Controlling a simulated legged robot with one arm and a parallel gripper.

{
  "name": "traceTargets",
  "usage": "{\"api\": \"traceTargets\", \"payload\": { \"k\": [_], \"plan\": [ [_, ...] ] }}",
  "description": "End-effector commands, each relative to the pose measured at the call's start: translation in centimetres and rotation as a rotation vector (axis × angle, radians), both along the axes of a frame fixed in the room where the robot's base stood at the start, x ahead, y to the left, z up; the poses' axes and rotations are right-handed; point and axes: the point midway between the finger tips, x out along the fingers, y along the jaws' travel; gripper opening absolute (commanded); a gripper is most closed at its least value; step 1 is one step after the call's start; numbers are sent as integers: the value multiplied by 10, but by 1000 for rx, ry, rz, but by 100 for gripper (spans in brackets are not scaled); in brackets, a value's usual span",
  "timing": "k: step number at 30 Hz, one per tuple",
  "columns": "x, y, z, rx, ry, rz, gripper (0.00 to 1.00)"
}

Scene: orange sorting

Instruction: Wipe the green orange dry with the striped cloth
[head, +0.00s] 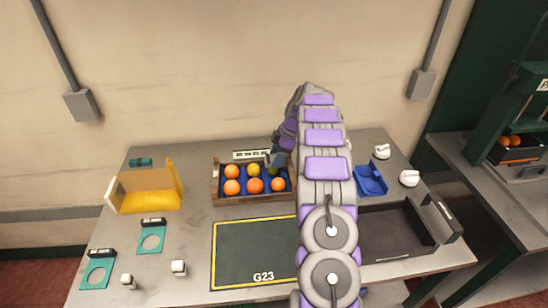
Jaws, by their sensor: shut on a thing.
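The wooden crate (215,193) with a blue inner tray holds several oranges in two rows. A yellowish one (253,170) sits in the back row. My gripper (274,162) is at the crate's back right, pointing down. It is shut on a dark greenish fruit (273,171), which looks like the green orange and is mostly hidden by the fingers. I cannot tell whether this fruit is touching the tray or lifted. I cannot make out a striped cloth; my arm covers part of the table.
A yellow open bin (150,199) stands left, with teal square frames (152,239) nearby. A dark mat marked G23 (255,250) lies in front of the crate. Right of my arm are a blue holder (371,180), a black tray (395,232) and white objects (409,178).

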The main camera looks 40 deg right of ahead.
Motion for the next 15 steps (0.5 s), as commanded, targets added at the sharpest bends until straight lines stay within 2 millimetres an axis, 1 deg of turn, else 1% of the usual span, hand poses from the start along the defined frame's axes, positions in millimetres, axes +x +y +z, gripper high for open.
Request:
{"api": "traceTargets", "payload": {
  "k": [9, 15],
  "plan": [
    [-9, -14, -1, 0, 0, -3, 28],
    [-7, -11, -1, 0, 1, -2, 28]
  ]
}}
